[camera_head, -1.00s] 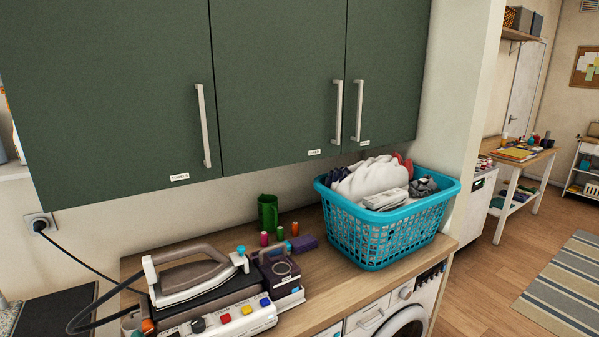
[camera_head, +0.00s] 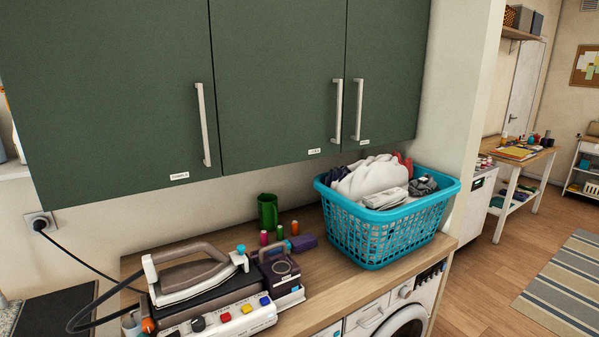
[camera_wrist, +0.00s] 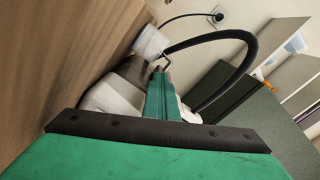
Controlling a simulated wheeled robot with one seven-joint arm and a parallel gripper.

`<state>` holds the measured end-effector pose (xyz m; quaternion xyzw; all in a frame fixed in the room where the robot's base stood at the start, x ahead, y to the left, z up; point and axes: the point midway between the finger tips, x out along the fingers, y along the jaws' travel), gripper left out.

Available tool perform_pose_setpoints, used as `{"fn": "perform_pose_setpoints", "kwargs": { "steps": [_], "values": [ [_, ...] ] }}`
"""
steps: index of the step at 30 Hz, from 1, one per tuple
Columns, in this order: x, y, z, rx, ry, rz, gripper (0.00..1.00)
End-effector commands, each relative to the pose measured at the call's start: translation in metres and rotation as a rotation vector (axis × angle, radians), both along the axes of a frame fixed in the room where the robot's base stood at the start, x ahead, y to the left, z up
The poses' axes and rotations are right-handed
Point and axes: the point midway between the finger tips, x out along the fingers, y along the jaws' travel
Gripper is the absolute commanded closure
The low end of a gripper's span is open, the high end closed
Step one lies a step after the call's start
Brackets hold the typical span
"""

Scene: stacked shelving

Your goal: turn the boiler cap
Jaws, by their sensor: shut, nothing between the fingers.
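The ironing station (camera_head: 228,322) stands on the wooden counter at the lower left of the head view. It has a grey-and-white iron (camera_head: 190,278) on top and coloured buttons and a dark knob on its front. A dark purple unit with a round top piece (camera_head: 283,267) adjoins it on the right. A small blue cap (camera_head: 241,249) sits near the iron's right end. I cannot tell which part is the boiler cap. My gripper (camera_wrist: 160,80) is green, shut and empty in the wrist view, in front of pale and dark grey appliance parts. The head view does not show it.
A turquoise laundry basket (camera_head: 385,237) stands on the counter's right end. A green mug (camera_head: 268,211) and several thread spools are at the back. Green cabinets (camera_head: 275,90) hang above. A black cord runs to the wall socket (camera_head: 40,223). A thick black hose (camera_wrist: 235,45) arches beyond my gripper.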

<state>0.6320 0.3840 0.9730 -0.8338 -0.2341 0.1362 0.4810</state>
Motion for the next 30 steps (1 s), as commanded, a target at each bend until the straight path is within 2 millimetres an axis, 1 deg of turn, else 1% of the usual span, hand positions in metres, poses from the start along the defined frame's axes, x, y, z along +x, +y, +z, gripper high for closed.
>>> {"fn": "perform_pose_setpoints", "kwargs": {
  "steps": [7,10,24,30],
  "values": [
    [-0.002,0.004,-0.003,0.001,-0.004,-0.001,1.00],
    [-0.006,0.002,-0.003,0.002,-0.003,0.000,1.00],
    [-0.046,-0.022,-0.004,0.001,-0.001,0.001,1.00],
    [-0.054,-0.026,-0.004,0.001,-0.002,0.002,1.00]
  ]
}}
